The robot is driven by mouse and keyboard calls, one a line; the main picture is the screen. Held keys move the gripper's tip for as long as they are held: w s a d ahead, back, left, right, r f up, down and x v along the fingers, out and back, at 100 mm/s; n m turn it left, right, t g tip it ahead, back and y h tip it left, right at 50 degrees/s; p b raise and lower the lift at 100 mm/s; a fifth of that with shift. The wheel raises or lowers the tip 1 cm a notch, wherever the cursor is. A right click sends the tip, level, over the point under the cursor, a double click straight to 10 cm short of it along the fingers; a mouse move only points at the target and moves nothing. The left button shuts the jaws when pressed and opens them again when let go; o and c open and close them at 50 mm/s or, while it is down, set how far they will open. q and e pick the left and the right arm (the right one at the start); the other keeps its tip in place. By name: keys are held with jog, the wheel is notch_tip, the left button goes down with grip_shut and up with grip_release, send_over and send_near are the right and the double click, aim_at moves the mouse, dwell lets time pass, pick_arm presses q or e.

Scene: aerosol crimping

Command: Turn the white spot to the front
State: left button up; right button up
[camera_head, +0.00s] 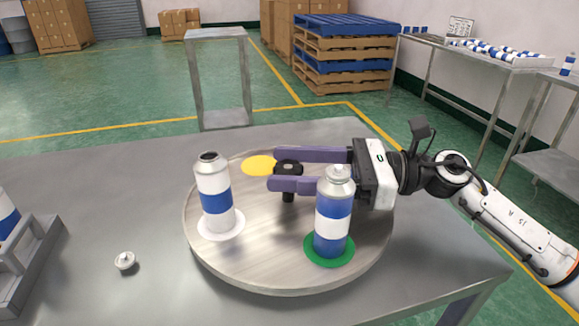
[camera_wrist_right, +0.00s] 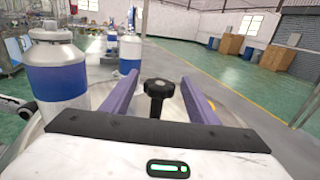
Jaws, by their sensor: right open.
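A round grey turntable (camera_head: 265,275) carries a white spot (camera_head: 222,238), a green spot (camera_head: 330,263) and a yellow spot (camera_head: 259,165). The white spot is at the left front under an open-topped white can with a blue band (camera_head: 215,200). A blue and white can with a fitted top (camera_head: 332,222) stands on the green spot at the right front. The yellow spot, at the back, is bare. My right gripper (camera_head: 274,169) is open, its purple fingers on either side of the black central knob (camera_head: 288,196); the wrist view shows the knob (camera_wrist_right: 157,88) between the fingers.
A small white valve piece (camera_head: 124,261) lies on the grey table (camera_head: 100,190) left of the turntable. A grey rack (camera_head: 30,262) with a can stands at the left edge. The table between rack and turntable is mostly clear.

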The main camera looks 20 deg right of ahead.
jog(key=b+v, duration=0.2)
jog(key=v, duration=0.6)
jog(key=shift+s+d, duration=0.15)
jog(key=shift+d, duration=0.25)
jog(key=shift+s+d, duration=0.15)
jog(key=shift+d, duration=0.3)
jog(key=shift+r, duration=0.1)
jog(key=shift+r, duration=0.1)
